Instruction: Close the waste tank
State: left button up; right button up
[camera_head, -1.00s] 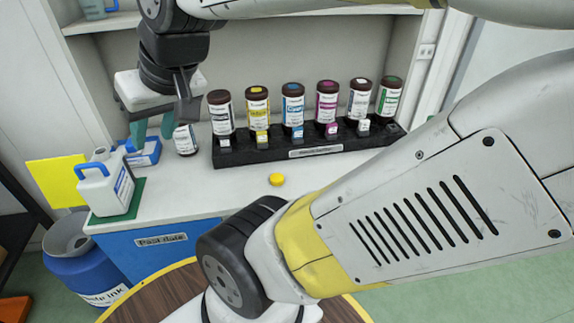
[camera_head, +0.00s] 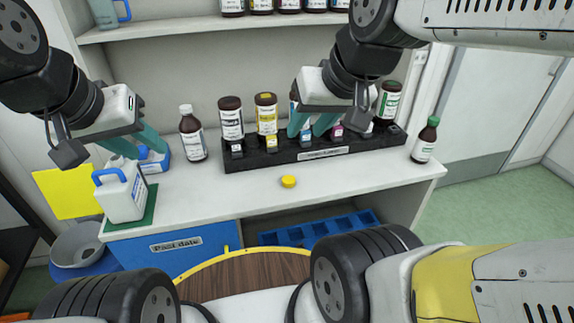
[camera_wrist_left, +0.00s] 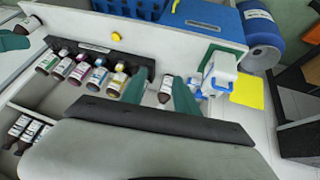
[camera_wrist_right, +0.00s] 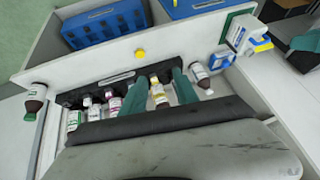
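The frames do not settle which container is the waste tank. A white jug with a blue handle (camera_head: 124,197) stands on a green mat at the counter's left end; its opening is not clearly visible. Below it on the floor is a blue barrel with a grey, open-looking top (camera_head: 79,243); it also shows in the left wrist view (camera_wrist_left: 263,30). A yellow cap (camera_head: 288,181) lies alone on the counter. My left gripper (camera_head: 136,143) is open and empty, above and behind the jug. My right gripper (camera_head: 313,122) is open and empty, in front of the bottle rack.
A black rack (camera_head: 285,158) holds several ink bottles. A white-capped brown bottle (camera_head: 193,138) and a green-capped bottle (camera_head: 425,142) stand on the counter. A small blue-and-white container (camera_head: 154,160) is behind the jug. The counter front around the yellow cap is clear.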

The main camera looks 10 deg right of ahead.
pick_arm(q)
jog(key=shift+o, duration=0.4)
pick_arm(e)
jog(key=shift+o, duration=0.4)
